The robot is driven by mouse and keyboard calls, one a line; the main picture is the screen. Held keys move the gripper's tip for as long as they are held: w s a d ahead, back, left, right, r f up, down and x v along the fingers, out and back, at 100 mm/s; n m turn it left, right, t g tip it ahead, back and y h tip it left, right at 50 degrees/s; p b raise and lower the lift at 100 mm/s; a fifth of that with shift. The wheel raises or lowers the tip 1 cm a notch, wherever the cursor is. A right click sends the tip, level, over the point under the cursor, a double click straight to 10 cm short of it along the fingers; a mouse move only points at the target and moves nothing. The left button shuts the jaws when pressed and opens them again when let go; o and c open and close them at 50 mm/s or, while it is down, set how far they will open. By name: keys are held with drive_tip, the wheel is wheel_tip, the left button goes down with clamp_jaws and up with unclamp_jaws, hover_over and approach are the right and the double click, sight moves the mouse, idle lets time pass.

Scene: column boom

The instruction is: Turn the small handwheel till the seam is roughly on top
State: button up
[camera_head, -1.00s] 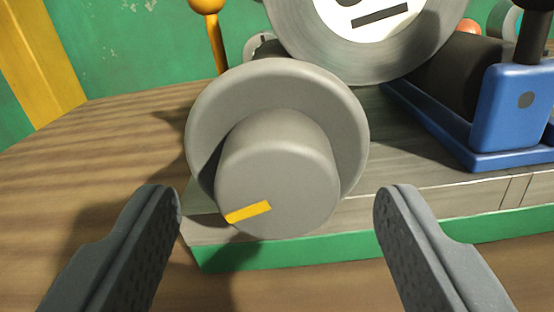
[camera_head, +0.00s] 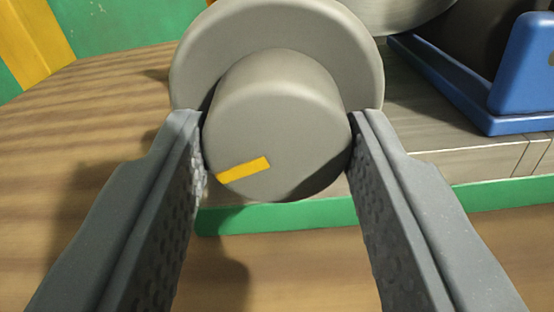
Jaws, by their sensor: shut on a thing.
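The small grey handwheel (camera_head: 285,120) fills the upper middle of the view, a round hub in front of a wider flange (camera_head: 280,22). A yellow seam mark (camera_head: 244,170) lies on the hub's face at the lower left, running from near the face's middle towards its rim. My gripper (camera_head: 278,140) is shut on the hub, one finger against its left side and one against its right side.
A green-edged grey base (camera_head: 460,165) lies behind and below the wheel. A blue bracket (camera_head: 528,65) stands at the right. Part of a larger grey round part (camera_head: 405,14) shows at the top right. The wooden surface (camera_head: 90,150) at left is clear.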

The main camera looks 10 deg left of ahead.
drive_tip(key=shift+d, duration=0.1)
drive_tip(key=shift+r+n+p, duration=0.1)
drive_tip(key=shift+n+p, duration=0.7)
drive_tip(key=shift+p, duration=0.05)
drive_tip(key=shift+n+p, duration=1.55)
drive_tip(key=shift+n, duration=0.35)
drive_tip(key=shift+f, duration=0.2)
drive_tip(key=o, duration=1)
drive_tip(key=shift+s, duration=0.1)
drive_tip(key=s+p, duration=0.2)
drive_tip(key=s, duration=1.1)
drive_tip(key=shift+s+p, duration=0.3)
